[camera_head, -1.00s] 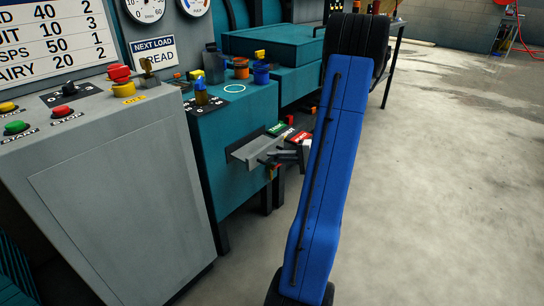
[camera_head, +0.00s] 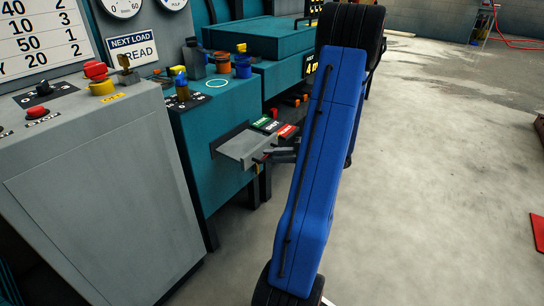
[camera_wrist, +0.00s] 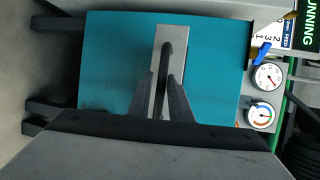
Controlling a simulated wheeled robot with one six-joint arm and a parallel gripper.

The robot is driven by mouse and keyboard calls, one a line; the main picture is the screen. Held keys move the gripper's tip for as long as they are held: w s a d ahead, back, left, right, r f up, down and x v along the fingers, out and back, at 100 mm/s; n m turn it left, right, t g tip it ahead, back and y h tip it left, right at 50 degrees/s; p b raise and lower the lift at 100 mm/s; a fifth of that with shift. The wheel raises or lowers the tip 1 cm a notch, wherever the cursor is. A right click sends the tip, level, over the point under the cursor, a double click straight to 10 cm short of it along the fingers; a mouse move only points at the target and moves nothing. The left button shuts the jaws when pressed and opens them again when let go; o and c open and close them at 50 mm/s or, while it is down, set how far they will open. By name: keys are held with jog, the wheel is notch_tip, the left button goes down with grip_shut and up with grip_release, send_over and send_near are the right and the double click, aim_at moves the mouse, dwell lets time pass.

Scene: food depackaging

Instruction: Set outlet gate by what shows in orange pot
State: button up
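The orange pot (camera_head: 222,63) stands on the teal machine's top, left of a blue pot (camera_head: 243,69); what shows inside is too small to tell. My gripper (camera_head: 270,156) is at the chute's right end, partly hidden by my blue arm. In the wrist view, my gripper (camera_wrist: 160,78) has its two dark fingers apart. A dark bar (camera_wrist: 166,55) on a grey plate (camera_wrist: 160,32) lies between them, with a gap at the left finger. Contact at the right finger is unclear.
A grey cabinet (camera_head: 110,190) with a red button (camera_head: 95,70) stands at the left. In the wrist view, two dials (camera_wrist: 267,78) sit at the right. The floor at the right is mostly clear.

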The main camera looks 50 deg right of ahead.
jog(key=v, duration=1.7)
jog(key=shift+d, duration=0.15)
jog(key=shift+s, duration=0.15)
jog(key=w+a+r+n+g, duration=0.2)
jog(key=w+a+g, duration=0.15)
jog(key=a, duration=0.55)
jog(key=w+a+r+n+g+y, duration=0.1)
jog(key=w+a+r+n+g, duration=0.2)
jog(key=a, duration=0.5)
jog(key=w+a+n+g, duration=0.1)
jog(key=w+a+g, duration=0.3)
jog(key=a, duration=0.5)
jog(key=s+a+r+n+h, duration=0.3)
jog(key=s+a+h, duration=0.1)
jog(key=a, duration=0.5)
jog(key=s+a+r+n+t+h, duration=0.1)
jog(key=s+a+n+h, duration=0.3)
jog(key=a, duration=0.5)
jog(key=shift+s+a+r, duration=0.35)
jog(key=shift+s+r, duration=0.2)
jog(key=shift+r, duration=0.3)
